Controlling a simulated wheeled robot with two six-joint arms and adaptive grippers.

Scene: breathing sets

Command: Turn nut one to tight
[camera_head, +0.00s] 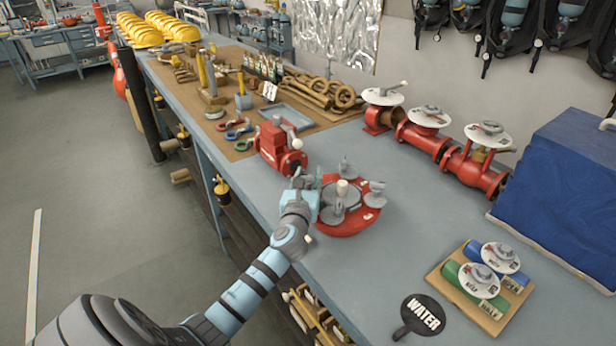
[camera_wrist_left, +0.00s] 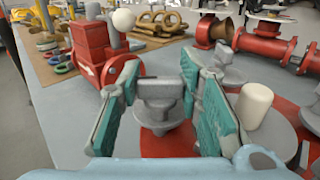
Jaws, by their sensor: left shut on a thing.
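A round red flange (camera_head: 362,218) with a grey centre plate lies on the grey-blue bench. Several grey wing nuts stand around its rim, such as one at the back (camera_head: 345,166) and one at the right (camera_head: 376,188). My left gripper (camera_head: 306,184) is at the flange's left edge. In the left wrist view its teal finger pads stand on both sides of a grey wing nut (camera_wrist_left: 160,92), and it is shut on it. The fingers and wrist hide most of this nut in the head view. A white knob (camera_head: 342,187) stands on the flange. My right gripper is not in view.
A red pump-like valve body (camera_head: 278,146) stands close behind the gripper. Red pipes with white handwheels (camera_head: 428,117) lie at the back right. A blue case (camera_head: 565,185), a board with cylinders (camera_head: 480,285) and a WATER paddle (camera_head: 423,314) are to the right.

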